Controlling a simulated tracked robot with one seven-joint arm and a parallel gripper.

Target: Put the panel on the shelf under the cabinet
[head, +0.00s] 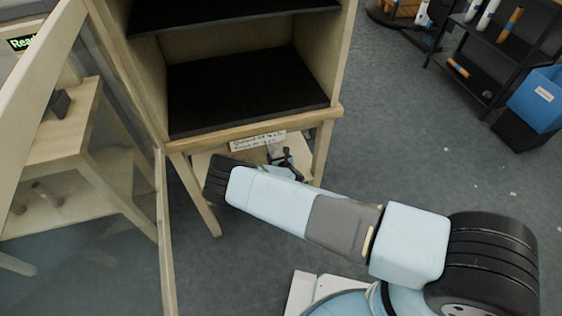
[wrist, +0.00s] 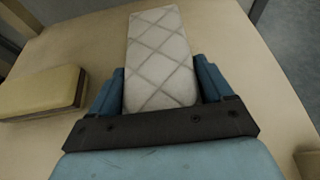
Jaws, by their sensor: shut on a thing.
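The panel (wrist: 160,45) is a pale quilted block with a diamond pattern. In the wrist view it lies between the blue fingers of my gripper (wrist: 158,72), which is shut on it. Its far part sticks out beyond the fingertips over the pale wooden shelf (wrist: 226,40). I cannot tell whether the panel touches the wood. In the head view the cabinet (head: 250,121) stands upright with black boards inside, and the shelf (head: 203,160) shows beneath it. My gripper (head: 287,160) is in the gap under the cabinet, partly hidden by my arm; the panel cannot be made out there.
A yellowish block with a dark side (wrist: 45,92) lies on the wood left of my gripper. A glazed door (head: 161,220) stands open at the cabinet's left. A black rack (head: 487,60) and a blue bin (head: 537,100) stand far right. Grey floor between is clear.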

